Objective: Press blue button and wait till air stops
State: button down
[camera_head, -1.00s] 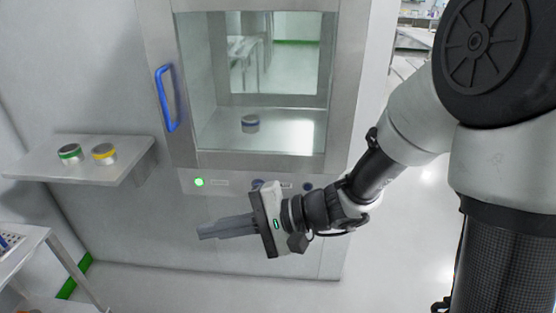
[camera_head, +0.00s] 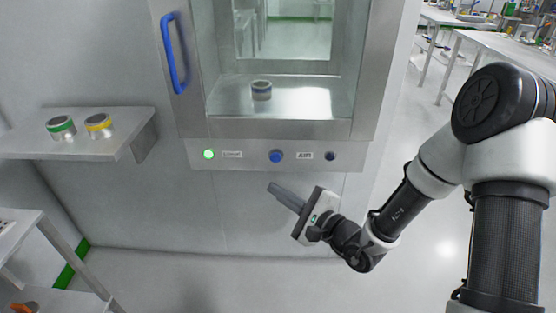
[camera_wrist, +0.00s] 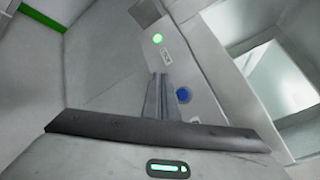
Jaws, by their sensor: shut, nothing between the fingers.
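The blue button (camera_head: 276,156) is on the steel panel below the pass-through chamber's window, between two labels. It also shows in the wrist view (camera_wrist: 183,95), just right of my fingertips. My gripper (camera_head: 272,188) is shut and empty, below the blue button and apart from it in the head view. Its closed fingers (camera_wrist: 158,80) point toward the panel in the wrist view. A green light (camera_head: 208,154) glows at the panel's left. A small dark round fitting (camera_head: 330,156) is at its right.
The chamber door has a blue handle (camera_head: 175,52) at its left. A wall shelf (camera_head: 100,148) at left holds a green-banded jar (camera_head: 61,127) and a yellow-banded jar (camera_head: 98,125). A white cart (camera_head: 30,225) stands at lower left. Lab benches (camera_head: 500,45) are at upper right.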

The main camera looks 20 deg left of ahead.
aim_at(276, 158)
jog(key=w+a, duration=0.2)
jog(key=w, duration=0.6)
jog(key=shift+w, duration=0.25)
jog(key=shift+w+b, duration=0.15)
jog(key=shift+b, duration=0.15)
dwell(1.8)
jog(key=shift+w+a, duration=0.15)
jog(key=shift+w, duration=0.1)
jog(key=shift+w+a, duration=0.1)
jog(key=shift+w, duration=0.35)
dwell(0.6)
jog(key=shift+s, duration=0.15)
dwell(0.3)
jog(key=shift+s+d+b, duration=0.25)
jog(key=shift+s+b, duration=0.05)
jog(key=shift+s, duration=0.4)
